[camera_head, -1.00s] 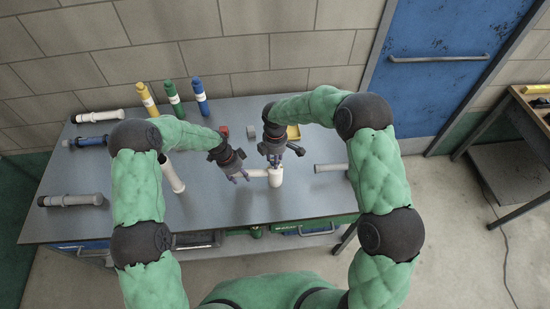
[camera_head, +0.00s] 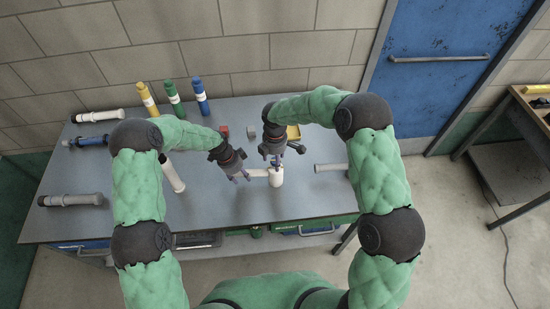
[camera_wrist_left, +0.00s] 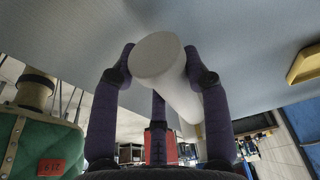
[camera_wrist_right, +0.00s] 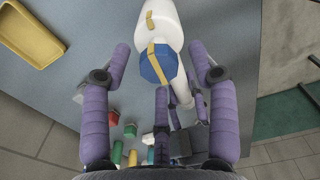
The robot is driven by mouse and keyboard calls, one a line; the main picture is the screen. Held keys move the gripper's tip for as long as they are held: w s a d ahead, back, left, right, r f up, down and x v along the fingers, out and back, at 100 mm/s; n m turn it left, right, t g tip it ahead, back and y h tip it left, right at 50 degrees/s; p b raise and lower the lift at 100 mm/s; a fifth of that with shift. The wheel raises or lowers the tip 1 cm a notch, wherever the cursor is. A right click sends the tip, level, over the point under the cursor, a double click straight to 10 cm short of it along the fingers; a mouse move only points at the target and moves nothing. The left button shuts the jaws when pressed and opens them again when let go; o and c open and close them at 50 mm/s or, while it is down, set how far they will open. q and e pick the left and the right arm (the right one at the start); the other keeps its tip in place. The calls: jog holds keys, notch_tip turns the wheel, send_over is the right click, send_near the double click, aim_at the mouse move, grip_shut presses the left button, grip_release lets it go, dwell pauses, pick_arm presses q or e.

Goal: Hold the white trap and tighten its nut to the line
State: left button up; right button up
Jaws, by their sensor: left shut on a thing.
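The white trap (camera_head: 276,181) stands on the grey bench in the head view, its side pipe (camera_head: 258,173) pointing left. My left gripper (camera_head: 246,178) is shut on that side pipe; in the left wrist view the white pipe (camera_wrist_left: 160,62) lies between its fingers. The blue nut (camera_wrist_right: 155,64), with a yellow mark, shows in the right wrist view on the white trap body, which bears a yellow line (camera_wrist_right: 149,20). The mark lies close to the line, slightly to its right. My right gripper (camera_wrist_right: 159,66) is open above the trap, its fingers apart on both sides of the nut.
A yellow tray (camera_head: 293,132) and a red block (camera_head: 223,131) lie behind the grippers. Yellow, green and blue (camera_head: 200,95) tubes stand at the back. More pipes (camera_head: 70,200) lie at the left.

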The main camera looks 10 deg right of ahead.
jog(key=shift+r, duration=0.1)
pick_arm(q)
jog(key=shift+a, duration=0.1)
pick_arm(e)
notch_tip(320, 180, up, 12)
dwell(0.5)
pick_arm(q)
jog(key=o, duration=1.1)
jog(key=shift+o, duration=0.2)
jog(key=shift+r, duration=0.1)
jog(key=v, duration=1.2)
